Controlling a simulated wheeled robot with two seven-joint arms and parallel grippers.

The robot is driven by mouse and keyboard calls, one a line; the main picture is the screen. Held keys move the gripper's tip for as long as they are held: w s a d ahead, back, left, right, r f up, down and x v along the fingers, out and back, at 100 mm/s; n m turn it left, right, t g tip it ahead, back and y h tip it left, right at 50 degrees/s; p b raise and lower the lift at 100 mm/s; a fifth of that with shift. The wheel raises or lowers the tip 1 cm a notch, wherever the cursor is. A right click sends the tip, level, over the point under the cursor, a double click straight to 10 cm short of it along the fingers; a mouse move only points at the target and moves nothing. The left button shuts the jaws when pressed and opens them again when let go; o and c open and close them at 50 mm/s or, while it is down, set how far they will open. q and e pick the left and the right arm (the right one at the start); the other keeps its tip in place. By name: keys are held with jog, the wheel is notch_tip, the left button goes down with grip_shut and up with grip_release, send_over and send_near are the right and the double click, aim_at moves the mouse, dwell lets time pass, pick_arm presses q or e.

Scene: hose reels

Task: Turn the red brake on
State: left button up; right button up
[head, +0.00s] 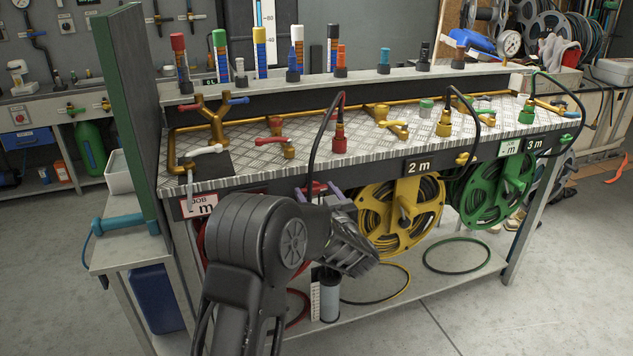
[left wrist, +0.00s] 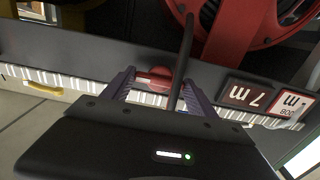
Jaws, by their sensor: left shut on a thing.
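The red brake (head: 311,187) is a small red knob on the front edge of the bench, mostly hidden by my left gripper in the head view. In the left wrist view the red brake (left wrist: 156,78) sits between my two purple-grey fingers. My left gripper (head: 318,194) is shut on it; it also shows in the left wrist view (left wrist: 160,86). The red reel (left wrist: 242,32) shows at the top of the left wrist view. In the head view it is mostly hidden behind my left arm. My right gripper is not in view.
A black hose (head: 312,150) hangs from the red fitting (head: 339,143) close by my left fingers. The yellow reel (head: 400,217) and green reel (head: 497,190) hang to the right. A green panel (head: 130,110) stands at the bench's left end. The floor in front is clear.

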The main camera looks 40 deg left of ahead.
pick_arm(q)
jog(key=o, duration=1.4)
jog(key=shift+c, duration=0.2)
jog(key=v, duration=0.7)
jog(key=shift+s+d, duration=0.2)
jog(key=shift+d, duration=0.15)
